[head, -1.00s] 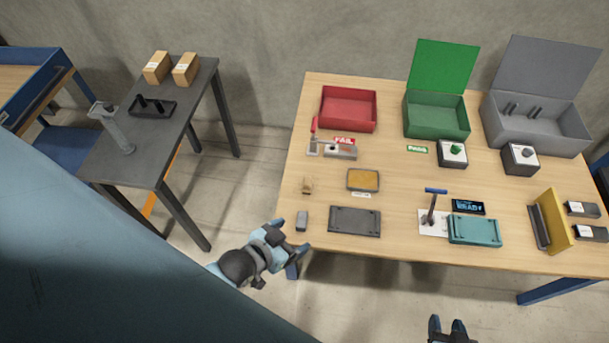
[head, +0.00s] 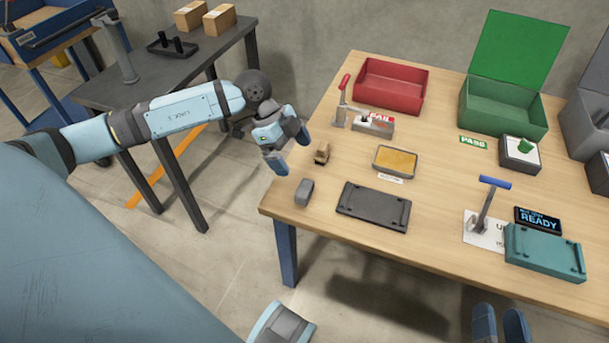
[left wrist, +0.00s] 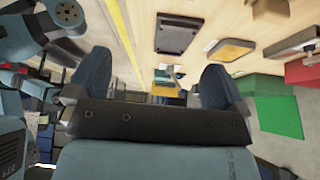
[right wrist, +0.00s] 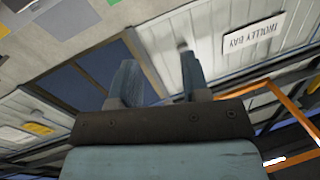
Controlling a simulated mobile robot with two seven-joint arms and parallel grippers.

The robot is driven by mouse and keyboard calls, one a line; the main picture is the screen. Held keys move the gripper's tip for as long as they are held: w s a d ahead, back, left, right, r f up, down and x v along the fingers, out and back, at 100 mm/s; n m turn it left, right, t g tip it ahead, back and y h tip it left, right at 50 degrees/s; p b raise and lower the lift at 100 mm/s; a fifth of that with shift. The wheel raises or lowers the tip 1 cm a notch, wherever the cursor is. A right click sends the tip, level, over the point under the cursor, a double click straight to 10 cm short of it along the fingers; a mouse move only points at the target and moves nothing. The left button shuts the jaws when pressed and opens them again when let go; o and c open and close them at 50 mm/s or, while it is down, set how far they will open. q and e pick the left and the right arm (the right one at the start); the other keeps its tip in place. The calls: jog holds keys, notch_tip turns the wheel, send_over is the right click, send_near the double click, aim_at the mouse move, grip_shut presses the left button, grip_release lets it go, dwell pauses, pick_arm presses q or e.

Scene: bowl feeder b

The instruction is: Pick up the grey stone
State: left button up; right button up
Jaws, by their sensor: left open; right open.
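The grey stone (head: 304,192) is a small rounded grey block. It lies near the left front corner of the wooden table (head: 450,160) in the head view. My left gripper (head: 290,148) is open and empty at the table's left edge, a little beyond the stone and apart from it. Its two spread fingers also show in the left wrist view (left wrist: 157,85). I cannot make out the stone surely there. My right gripper (head: 499,322) is open at the bottom of the head view, in front of the table and far from the stone.
A small wooden block (head: 322,153) stands just beyond the stone. A dark plate (head: 373,207) and a tan pad in a tray (head: 395,160) lie to its right. A clamp (head: 343,100) and red bin (head: 391,88) are further back. A dark side table (head: 215,50) stands left.

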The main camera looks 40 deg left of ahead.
aim_at(304, 187)
pick_arm(q)
jog(key=shift+n+y, duration=0.5)
jog(key=shift+y, duration=0.4)
jog(key=f+b, duration=0.1)
jog(key=f, duration=0.1)
jog(key=w+f+b, duration=0.1)
jog(key=f, duration=0.2)
jog(key=f+b, duration=0.1)
jog(key=f, duration=0.2)
jog(key=shift+w+d+f, duration=0.1)
jog(key=shift+w+f, duration=0.05)
jog(key=shift+w, duration=0.05)
jog(key=shift+s+b+x, duration=0.1)
jog(key=shift+b+x, duration=0.55)
jog(key=shift+x, duration=0.7)
jog(key=shift+s+b+x, duration=0.15)
jog(key=shift+b+x, duration=0.45)
jog(key=shift+x, duration=0.75)
jog(key=shift+d, duration=0.2)
pick_arm(e)
jog(key=shift+s+a+f+y, duration=0.1)
jog(key=shift+a+f+y, duration=0.05)
jog(key=shift+a+y, duration=0.7)
pick_arm(q)
jog(key=shift+c, duration=0.5)
jog(key=c, duration=1)
